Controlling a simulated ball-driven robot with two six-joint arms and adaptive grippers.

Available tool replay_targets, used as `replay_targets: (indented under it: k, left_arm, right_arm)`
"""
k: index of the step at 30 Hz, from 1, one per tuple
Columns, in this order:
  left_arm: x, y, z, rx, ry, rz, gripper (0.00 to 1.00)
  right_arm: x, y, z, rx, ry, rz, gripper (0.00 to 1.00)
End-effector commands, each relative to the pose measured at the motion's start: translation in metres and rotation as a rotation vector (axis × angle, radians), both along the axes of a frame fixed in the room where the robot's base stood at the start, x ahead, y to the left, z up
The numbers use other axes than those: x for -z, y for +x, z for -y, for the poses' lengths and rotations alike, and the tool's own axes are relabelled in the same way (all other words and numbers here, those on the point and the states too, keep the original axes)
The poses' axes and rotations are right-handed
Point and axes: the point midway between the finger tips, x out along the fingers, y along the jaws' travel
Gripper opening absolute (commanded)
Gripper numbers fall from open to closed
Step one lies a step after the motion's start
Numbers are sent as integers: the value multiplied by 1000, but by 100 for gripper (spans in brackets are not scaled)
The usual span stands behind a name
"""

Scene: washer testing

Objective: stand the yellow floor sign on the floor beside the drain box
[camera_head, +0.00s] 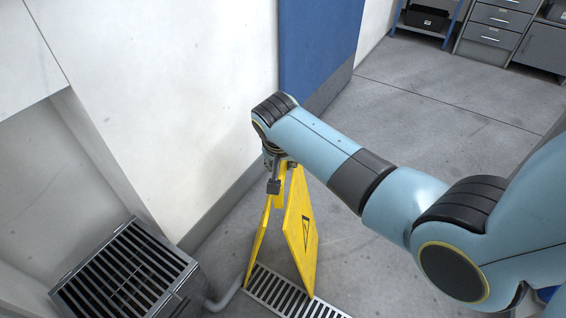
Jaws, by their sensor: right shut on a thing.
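The yellow floor sign (300,232) is in the middle of the camera_head view, upright with its two panels spread apart. Its lower end overlaps a floor grate in the picture; I cannot tell whether it touches the floor. My right gripper (276,184) is at the top of the sign, shut on it, partly hidden by my wrist. The drain box (65,286), a metal box with a slatted top, is at the lower left, to the left of the sign with a gap between them. My left gripper is not in view.
A floor grate (262,288) lies below the sign, and a pipe (226,299) runs from the drain box toward it. A white wall (190,90) with a blue panel (318,45) stands behind. Grey drawers (497,18) are at the back right. Open floor (440,100) lies between.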

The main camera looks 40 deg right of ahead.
Motion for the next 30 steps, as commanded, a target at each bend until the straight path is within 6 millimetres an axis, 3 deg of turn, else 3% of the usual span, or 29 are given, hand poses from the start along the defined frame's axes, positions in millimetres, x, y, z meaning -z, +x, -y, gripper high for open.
replay_targets:
  k: [2, 3, 7, 15, 19, 30]
  left_arm:
    - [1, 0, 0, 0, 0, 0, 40]
    - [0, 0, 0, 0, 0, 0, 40]
    - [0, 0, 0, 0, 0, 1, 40]
    - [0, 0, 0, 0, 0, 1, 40]
    - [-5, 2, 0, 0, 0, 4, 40]
    - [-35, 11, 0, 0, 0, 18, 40]
  right_arm:
    - [1, 2, 0, 0, -2, 4, 0]
    - [2, 0, 0, 0, 0, 0, 24]
    - [2, 0, 0, 0, -1, -1, 41]
    - [1, 0, 0, 0, -1, -1, 42]
    - [-9, -2, -2, 0, 0, 0, 42]
    - [-84, -23, -23, 0, 1, 2, 42]
